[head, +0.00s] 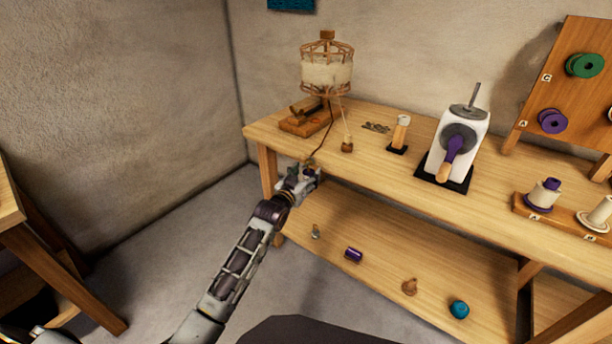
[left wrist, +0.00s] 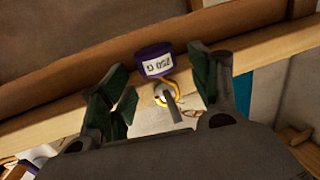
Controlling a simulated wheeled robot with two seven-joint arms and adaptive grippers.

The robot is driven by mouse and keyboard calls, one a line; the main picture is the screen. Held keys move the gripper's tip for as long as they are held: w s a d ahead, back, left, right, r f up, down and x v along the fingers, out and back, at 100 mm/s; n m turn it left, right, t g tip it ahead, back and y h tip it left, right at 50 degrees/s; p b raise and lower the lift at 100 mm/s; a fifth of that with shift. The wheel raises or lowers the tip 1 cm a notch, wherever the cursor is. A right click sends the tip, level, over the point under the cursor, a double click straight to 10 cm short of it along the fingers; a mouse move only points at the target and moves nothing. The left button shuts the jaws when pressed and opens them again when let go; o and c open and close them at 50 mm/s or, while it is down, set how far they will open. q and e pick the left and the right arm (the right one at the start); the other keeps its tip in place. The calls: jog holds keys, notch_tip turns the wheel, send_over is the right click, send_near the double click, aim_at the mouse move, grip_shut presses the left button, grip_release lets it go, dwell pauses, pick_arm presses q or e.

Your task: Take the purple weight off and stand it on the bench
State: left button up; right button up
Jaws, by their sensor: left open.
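The purple weight (left wrist: 152,58) is a short cylinder with a white label marked in grams, shown upside down in the left wrist view. The bench (head: 375,165) is wooden.
A purple cylinder (head: 353,255) lies on the lower shelf.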

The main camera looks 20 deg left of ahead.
pick_arm(q)
jog(key=shift+w, duration=0.1)
jog(key=shift+c, duration=0.4)
jog(key=c, duration=1.2)
jog(key=shift+r, duration=0.15)
